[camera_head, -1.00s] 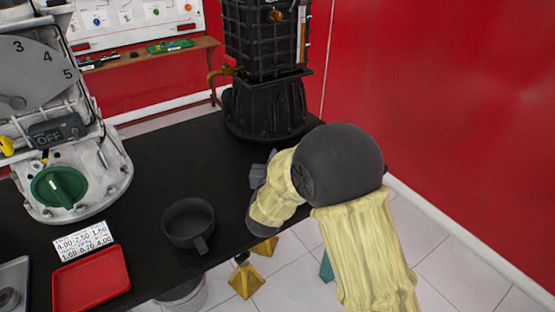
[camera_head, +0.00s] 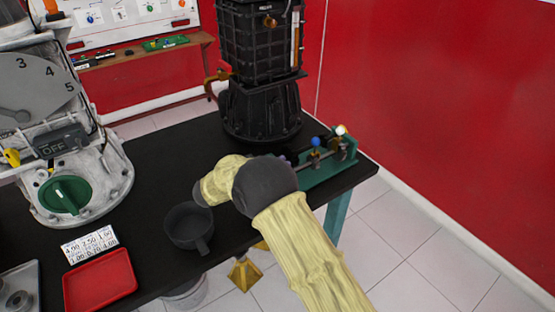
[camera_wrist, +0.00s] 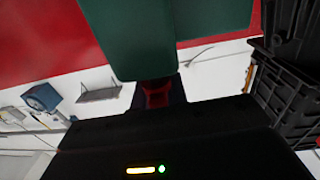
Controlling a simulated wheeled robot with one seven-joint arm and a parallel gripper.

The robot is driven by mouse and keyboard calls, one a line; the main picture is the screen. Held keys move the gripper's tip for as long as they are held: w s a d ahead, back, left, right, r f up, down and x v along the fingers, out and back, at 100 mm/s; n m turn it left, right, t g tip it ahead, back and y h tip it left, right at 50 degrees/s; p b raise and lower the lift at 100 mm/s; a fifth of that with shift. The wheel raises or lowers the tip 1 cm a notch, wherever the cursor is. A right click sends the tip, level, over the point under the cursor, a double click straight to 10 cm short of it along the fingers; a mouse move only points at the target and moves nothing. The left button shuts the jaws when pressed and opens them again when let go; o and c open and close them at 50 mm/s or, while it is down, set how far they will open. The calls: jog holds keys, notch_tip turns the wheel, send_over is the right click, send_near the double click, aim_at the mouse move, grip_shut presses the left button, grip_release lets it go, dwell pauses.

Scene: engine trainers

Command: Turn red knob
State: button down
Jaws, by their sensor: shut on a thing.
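A small red part (camera_wrist: 157,94), which looks like the red knob, sits between the dark fingers of my gripper (camera_wrist: 156,90) in the wrist view. The gripper is shut on it. A broad green panel (camera_wrist: 165,35) is right behind and above it. In the head view the green valve stand (camera_head: 333,167) is at the table's right end, with a blue knob (camera_head: 315,141) and a pale knob (camera_head: 340,130) showing. My arm hides the stand's left part, the red knob and my gripper there.
A black ribbed machine (camera_head: 260,75) stands behind the stand. A dark grey cup (camera_head: 188,226) and a red tray (camera_head: 99,281) are on the black table (camera_head: 165,160).

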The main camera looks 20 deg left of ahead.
jog(key=shift+s+d+m+g+h, duration=0.1)
jog(key=shift+m+g+h, duration=0.9)
jog(key=shift+g, duration=0.2)
jog(key=shift+r, duration=0.1)
jog(key=c, duration=1.4)
grip_release()
jog(key=v, duration=0.7)
jog(key=shift+s, duration=0.1)
